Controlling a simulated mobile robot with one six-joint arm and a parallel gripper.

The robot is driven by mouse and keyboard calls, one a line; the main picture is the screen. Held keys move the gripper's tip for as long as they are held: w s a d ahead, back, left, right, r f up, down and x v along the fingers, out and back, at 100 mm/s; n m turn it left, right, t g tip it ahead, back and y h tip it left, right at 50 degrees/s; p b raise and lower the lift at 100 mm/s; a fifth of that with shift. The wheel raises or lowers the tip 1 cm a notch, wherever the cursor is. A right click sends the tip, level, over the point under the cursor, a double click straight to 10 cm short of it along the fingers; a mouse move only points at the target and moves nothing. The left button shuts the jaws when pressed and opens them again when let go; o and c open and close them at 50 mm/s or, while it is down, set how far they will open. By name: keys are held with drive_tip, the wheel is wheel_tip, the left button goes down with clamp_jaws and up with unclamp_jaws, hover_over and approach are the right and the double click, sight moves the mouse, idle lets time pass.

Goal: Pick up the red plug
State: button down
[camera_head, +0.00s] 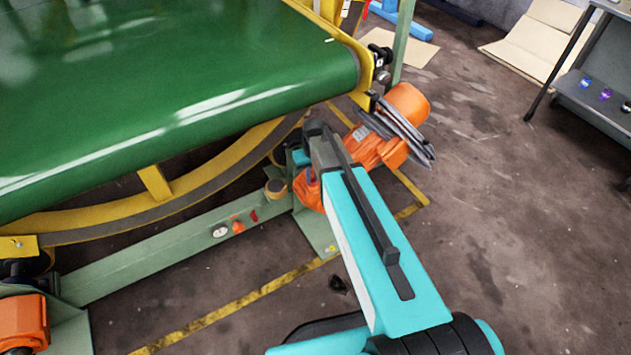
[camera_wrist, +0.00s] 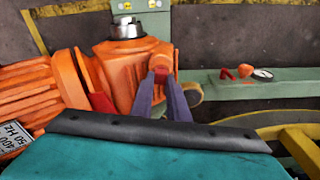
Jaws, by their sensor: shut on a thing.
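My gripper (camera_wrist: 161,80) reaches up the middle of the wrist view with its two dark purple fingers. The fingertips are closed on a small red plug (camera_wrist: 161,76), right in front of the orange motor housing (camera_wrist: 125,75). I cannot tell whether the plug still touches the housing. In the head view my arm hides most of the gripper and the plug; a bit of a finger shows beside the orange housing (camera_head: 307,192) under the conveyor's corner.
A green beam (camera_wrist: 245,92) with a red piece (camera_wrist: 226,74), an orange knob and a gauge lies right of my gripper. The green conveyor belt (camera_head: 170,80) and its curved yellow frame (camera_head: 155,185) stand close on the left.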

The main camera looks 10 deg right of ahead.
sight(313, 180)
drive_tip(key=shift+r, duration=0.75)
wheel_tip(313, 180, up, 2)
drive_tip(key=shift+r+p, duration=0.2)
drive_tip(key=shift+p, duration=0.35)
drive_tip(key=s+d+p, duration=0.2)
drive_tip(key=s+p, duration=0.2)
drive_tip(key=s, duration=0.3)
drive_tip(key=s+d+r+p, duration=0.1)
drive_tip(key=s+d+p, duration=0.2)
drive_tip(key=s, duration=0.4)
drive_tip(key=shift+s+r+p, duration=0.2)
drive_tip(key=shift+s+p, duration=0.1)
drive_tip(key=shift+p, duration=0.45)
drive_tip(key=shift+s+d+f+p, duration=0.15)
drive_tip(key=shift+s+p, duration=0.15)
drive_tip(key=shift+p, duration=0.4)
